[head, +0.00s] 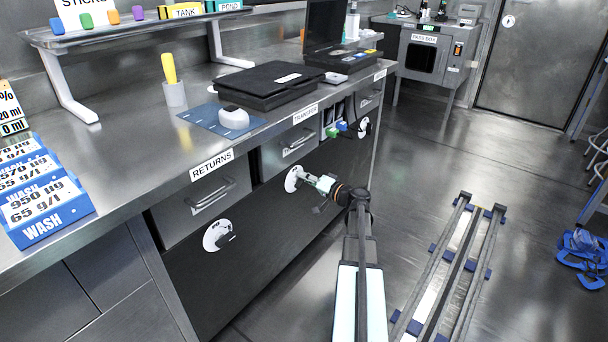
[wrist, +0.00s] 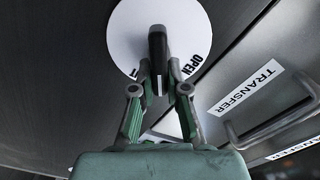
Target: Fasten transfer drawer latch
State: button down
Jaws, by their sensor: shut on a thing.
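The transfer drawer (head: 277,156) is the middle drawer under the bench, with a TRANSFER label (head: 305,115) above it; its front looks flush with its neighbours. Its latch is a white round plate (head: 291,179) on the dark panel below. In the wrist view the plate (wrist: 125,35) carries a black knob (wrist: 157,42) and the word OPEN at its right side. My gripper (head: 318,183) reaches the latch from the right. In the wrist view its fingers (wrist: 159,75) are shut on the knob's near end. Part of the plate's lettering is hidden behind the fingers.
The returns drawer (head: 205,205) and its latch plate (head: 217,236) are at the left. A black case (head: 270,83) lies on the bench. Rails (head: 455,270) run along the floor at right.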

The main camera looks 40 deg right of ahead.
jog(key=m, duration=0.1)
jog(key=m+p, duration=0.2)
jog(key=shift+a+f, duration=0.25)
jog(key=shift+f, duration=0.15)
jog(key=shift+f+m+p, duration=0.15)
jog(key=shift+m+p, duration=0.3)
jog(key=shift+m, duration=0.35)
jog(key=shift+f+m+p, duration=0.15)
jog(key=shift+m+p, duration=0.25)
jog(key=shift+m, duration=0.4)
jog(key=shift+s, duration=0.1)
jog(key=c, duration=1.2)
grip_release()
jog(key=shift+a, duration=0.1)
jog(key=shift+o, duration=0.2)
jog(key=shift+d, duration=0.2)
jog(key=shift+s, duration=0.1)
jog(key=v, duration=1.1)
jog(key=shift+s, duration=0.3)
